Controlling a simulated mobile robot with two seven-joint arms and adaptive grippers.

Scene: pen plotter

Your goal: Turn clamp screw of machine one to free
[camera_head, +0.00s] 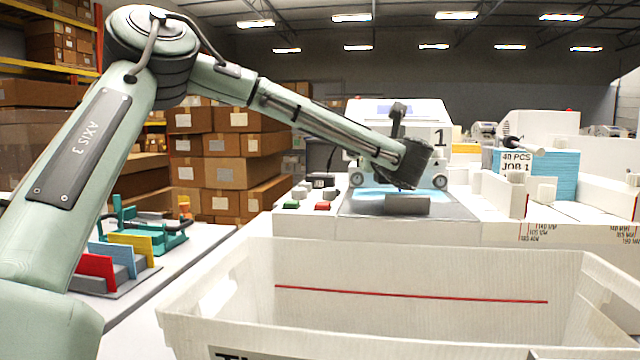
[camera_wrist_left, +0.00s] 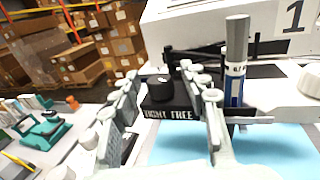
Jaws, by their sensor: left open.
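Machine one (camera_head: 400,112) is a white plotter marked "1", and its number plate also shows in the left wrist view (camera_wrist_left: 292,17). In the left wrist view, the clamp screw is a dark round knob (camera_wrist_left: 160,88) on a black block lettered "TIGHT FREE" (camera_wrist_left: 172,113). An upright grey and blue pen (camera_wrist_left: 236,62) stands at the block's right end. My left gripper (camera_wrist_left: 160,72) is open, its fingers on either side of the knob in the picture. I cannot tell whether they touch it. In the head view my left wrist hides the clamp. My right gripper is not in view.
A large white bin (camera_head: 370,268) stands in front of the machine. Green and red buttons (camera_head: 322,206) sit left of the plotting bed. A blue stack labelled "40 PCS JOB 1" (camera_head: 562,175) stands at right. Colored dividers (camera_head: 130,245) and boxes (camera_head: 232,172) are at left.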

